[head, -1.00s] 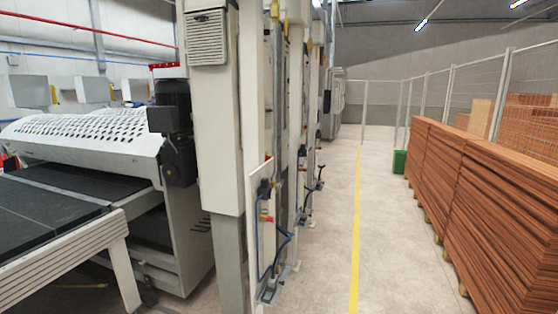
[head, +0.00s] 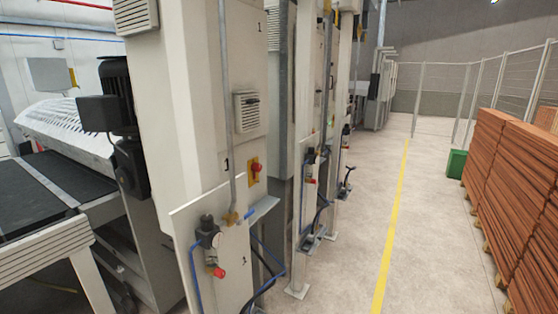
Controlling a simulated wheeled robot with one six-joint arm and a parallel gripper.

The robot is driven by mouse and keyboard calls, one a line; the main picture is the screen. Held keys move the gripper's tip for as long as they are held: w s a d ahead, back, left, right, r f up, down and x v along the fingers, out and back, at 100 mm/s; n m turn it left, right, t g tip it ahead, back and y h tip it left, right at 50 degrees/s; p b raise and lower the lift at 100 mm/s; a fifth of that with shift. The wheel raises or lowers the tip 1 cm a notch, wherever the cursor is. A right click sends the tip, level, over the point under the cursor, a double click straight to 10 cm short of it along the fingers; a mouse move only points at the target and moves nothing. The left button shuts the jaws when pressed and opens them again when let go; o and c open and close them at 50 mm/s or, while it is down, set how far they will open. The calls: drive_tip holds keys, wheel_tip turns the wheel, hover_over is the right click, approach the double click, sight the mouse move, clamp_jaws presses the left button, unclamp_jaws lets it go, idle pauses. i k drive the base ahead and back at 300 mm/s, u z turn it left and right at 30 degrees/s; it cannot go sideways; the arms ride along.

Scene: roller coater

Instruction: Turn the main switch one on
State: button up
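In the head view, a red rotary switch (head: 257,167) on a yellow plate sits on the side of the nearest pale cabinet (head: 195,100). A "1" is marked on the cabinet beside it and another higher up. The switch is small here, and I cannot tell its turned position. Below it, a panel (head: 190,240) carries a gauge-like unit with a red knob (head: 218,271) and blue hoses. My gripper does not show in this view.
More cabinets stand in a row behind the nearest one. A conveyor machine (head: 60,190) is at the left. Stacked brown boards (head: 515,190) and a wire fence (head: 440,90) line the right. The floor aisle (head: 350,230) with a yellow line (head: 392,225) is clear.

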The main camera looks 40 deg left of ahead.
sight(256, 166)
drive_tip(key=u, duration=0.3)
drive_tip(key=i, duration=1.4)
drive_tip(key=u, duration=1.8)
drive_tip(key=i, duration=0.9)
drive_tip(key=u, duration=0.95)
drive_tip(key=i, duration=0.6)
drive_tip(key=u, duration=0.05)
